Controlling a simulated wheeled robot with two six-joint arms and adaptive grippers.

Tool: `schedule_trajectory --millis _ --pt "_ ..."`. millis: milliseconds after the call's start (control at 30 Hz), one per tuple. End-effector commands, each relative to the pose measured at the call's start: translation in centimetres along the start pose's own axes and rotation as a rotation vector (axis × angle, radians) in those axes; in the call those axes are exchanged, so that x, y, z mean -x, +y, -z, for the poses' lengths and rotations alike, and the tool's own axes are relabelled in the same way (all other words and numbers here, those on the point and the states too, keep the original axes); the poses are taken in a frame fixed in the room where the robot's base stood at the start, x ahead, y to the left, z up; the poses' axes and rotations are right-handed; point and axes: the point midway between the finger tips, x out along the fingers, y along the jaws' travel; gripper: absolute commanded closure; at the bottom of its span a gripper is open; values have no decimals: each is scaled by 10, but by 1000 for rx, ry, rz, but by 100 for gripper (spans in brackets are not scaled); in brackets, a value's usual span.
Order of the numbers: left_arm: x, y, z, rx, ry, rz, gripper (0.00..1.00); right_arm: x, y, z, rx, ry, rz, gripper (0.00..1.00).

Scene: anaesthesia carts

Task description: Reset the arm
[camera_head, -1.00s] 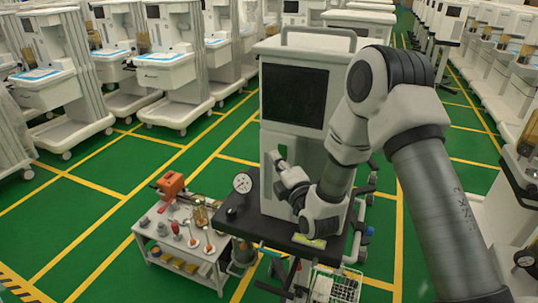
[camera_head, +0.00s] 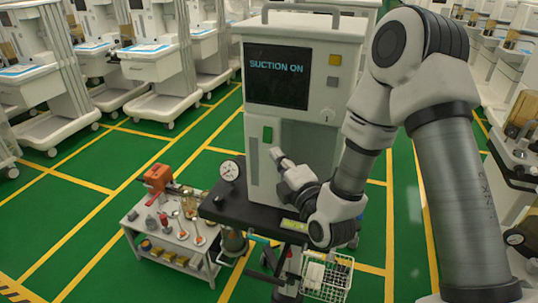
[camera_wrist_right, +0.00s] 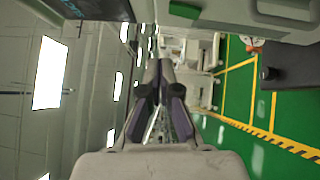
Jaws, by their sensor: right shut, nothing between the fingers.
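My right arm reaches in from the right. Its right gripper (camera_head: 278,156) is shut and empty, close to the front of the white anaesthesia cart (camera_head: 348,60), just below and right of a green switch (camera_head: 267,134). In the right wrist view the right gripper's fingers (camera_wrist_right: 160,72) are together with nothing between them, and a green-and-white part of the cart (camera_wrist_right: 185,10) lies beyond, at the top. The cart's screen (camera_head: 277,90) reads "SUCTION ON". My left gripper is not in view.
A black shelf (camera_head: 235,208) with a round gauge (camera_head: 229,171) juts from the cart's front. A low grey table (camera_head: 137,222) with an orange device (camera_head: 157,177) stands at left. A wire basket (camera_head: 328,280) hangs below. Green floor is open at left.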

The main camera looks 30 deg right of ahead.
Motion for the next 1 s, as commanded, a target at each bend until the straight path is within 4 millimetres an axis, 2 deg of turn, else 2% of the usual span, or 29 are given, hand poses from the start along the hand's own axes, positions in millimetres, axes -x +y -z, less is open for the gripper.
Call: schedule_trajectory --millis 100,200,667,733,767,867,967,1000 --pt "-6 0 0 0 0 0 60 14 2 0 0 -1 -1 100" --pt "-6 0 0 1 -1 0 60 18 4 0 0 0 0 100" --pt "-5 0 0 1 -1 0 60 18 4 0 1 0 0 100" --pt "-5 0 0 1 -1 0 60 19 -2 0 1 2 13 100" --pt "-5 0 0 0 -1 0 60 20 -9 2 3 5 28 100" --pt "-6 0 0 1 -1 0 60 31 -54 15 27 39 124 100" --pt "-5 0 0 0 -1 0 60 57 -126 37 67 101 294 100" --pt "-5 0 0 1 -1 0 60 72 -157 46 55 125 389 100"
